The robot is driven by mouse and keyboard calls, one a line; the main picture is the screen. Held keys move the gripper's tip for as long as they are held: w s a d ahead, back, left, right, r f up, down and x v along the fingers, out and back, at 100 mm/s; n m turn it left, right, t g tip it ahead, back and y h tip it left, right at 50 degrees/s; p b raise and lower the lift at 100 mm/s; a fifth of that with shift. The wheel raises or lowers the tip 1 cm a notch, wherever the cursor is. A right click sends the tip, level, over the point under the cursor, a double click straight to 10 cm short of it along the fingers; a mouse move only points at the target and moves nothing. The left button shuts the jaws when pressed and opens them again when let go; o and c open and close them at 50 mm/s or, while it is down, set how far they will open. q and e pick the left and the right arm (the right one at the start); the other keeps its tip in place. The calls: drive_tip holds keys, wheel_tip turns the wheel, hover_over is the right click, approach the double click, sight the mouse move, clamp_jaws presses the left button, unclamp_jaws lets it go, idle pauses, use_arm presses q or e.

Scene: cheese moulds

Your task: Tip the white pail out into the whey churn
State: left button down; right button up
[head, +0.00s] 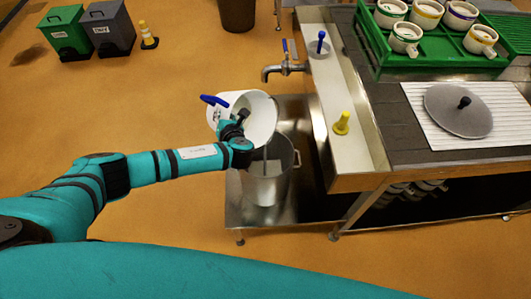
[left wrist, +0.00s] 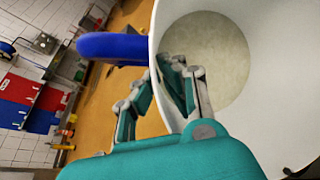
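The white pail (head: 228,103) with a blue grip is held tilted in the air, its mouth turned to the right, above the steel whey churn (head: 266,187). My left gripper (head: 238,118) is at the pail's rim. In the left wrist view my left gripper (left wrist: 160,85) has one finger inside the white pail (left wrist: 279,110) and one outside, with the wall between them. A pale grey, speckled round area shows inside; I cannot tell whether it is contents or the bottom. The churn stands upright, open, on a low steel shelf; its inside is partly hidden. My right gripper is not in view.
A steel tap (head: 285,68) juts out just behind the pail. The steel bench (head: 345,140) stands close on the right, with a yellow plug, a grey lid (head: 450,110) and a green crate (head: 440,60) of moulds.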

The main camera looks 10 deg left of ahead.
use_arm(q)
drive_tip(key=shift+d+r, duration=0.2)
drive_tip(key=shift+r, duration=0.05)
drive_tip(key=shift+w+b, duration=0.1)
drive_tip(key=shift+b, duration=0.2)
drive_tip(key=shift+y, duration=0.3)
drive_tip(key=shift+s+d+t+b, duration=0.2)
drive_tip(key=shift+d+t+b, duration=0.1)
drive_tip(key=shift+b, duration=0.45)
